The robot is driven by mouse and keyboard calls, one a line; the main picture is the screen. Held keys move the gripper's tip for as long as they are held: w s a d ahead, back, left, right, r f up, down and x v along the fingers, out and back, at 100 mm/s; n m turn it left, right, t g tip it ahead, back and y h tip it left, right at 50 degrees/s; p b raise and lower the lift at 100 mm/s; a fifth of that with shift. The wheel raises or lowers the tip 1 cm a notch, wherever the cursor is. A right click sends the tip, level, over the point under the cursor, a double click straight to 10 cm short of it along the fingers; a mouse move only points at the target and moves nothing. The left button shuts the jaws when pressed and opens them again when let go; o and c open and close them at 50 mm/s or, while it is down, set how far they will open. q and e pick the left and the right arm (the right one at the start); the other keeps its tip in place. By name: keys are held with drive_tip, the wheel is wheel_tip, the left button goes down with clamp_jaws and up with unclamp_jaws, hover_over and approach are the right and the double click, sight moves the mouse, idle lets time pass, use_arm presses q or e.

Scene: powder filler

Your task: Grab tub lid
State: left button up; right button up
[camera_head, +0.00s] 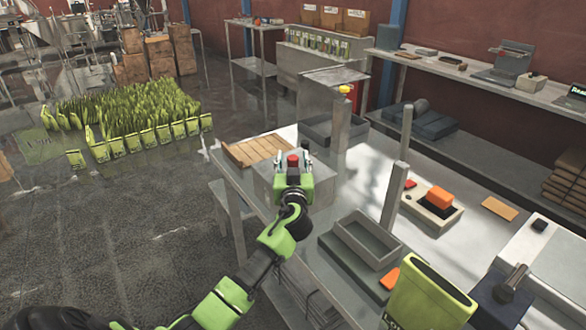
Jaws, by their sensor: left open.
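My left gripper (293,158) reaches in over the near-left part of the metal table, its two metal fingers apart. A small red piece shows between or just behind the fingers; I cannot tell if they touch it. A pale grey box-like tub (263,186) sits under the gripper, and its top is largely covered by the gripper and wrist. I cannot clearly make out the lid's edge. My right gripper is not in view.
A slatted wooden board (255,150) lies beside the gripper. An open grey tray (367,240), an upright post (394,195), a tray with an orange block (439,197) and an open green pouch (430,295) stand to the right. Many green pouches (140,135) stand on the floor.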

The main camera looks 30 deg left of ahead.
use_arm(q)
clamp_jaws()
drive_tip(key=shift+r, duration=0.1)
